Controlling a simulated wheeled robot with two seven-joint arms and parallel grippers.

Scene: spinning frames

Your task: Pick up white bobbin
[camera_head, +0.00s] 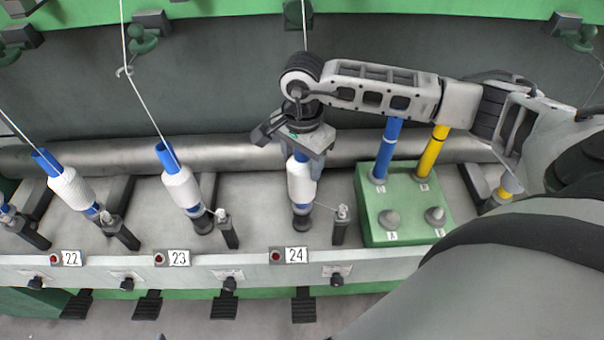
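A white bobbin (301,183) with a blue tube stands upright at the position labelled 24. My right gripper (297,150) is directly above it, pointing down around the blue top of the tube. The gripper body hides its fingertips, so I cannot tell whether they touch the tube. Two more white bobbins on blue tubes, at 23 (181,187) and 22 (73,189), stand tilted to the left. My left gripper is not in view.
A green block (372,222) right of position 24 holds a blue tube (386,150) and a yellow tube (432,152), with two empty pegs in front. A grey roller (240,154) runs behind the bobbins. My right arm covers the right side.

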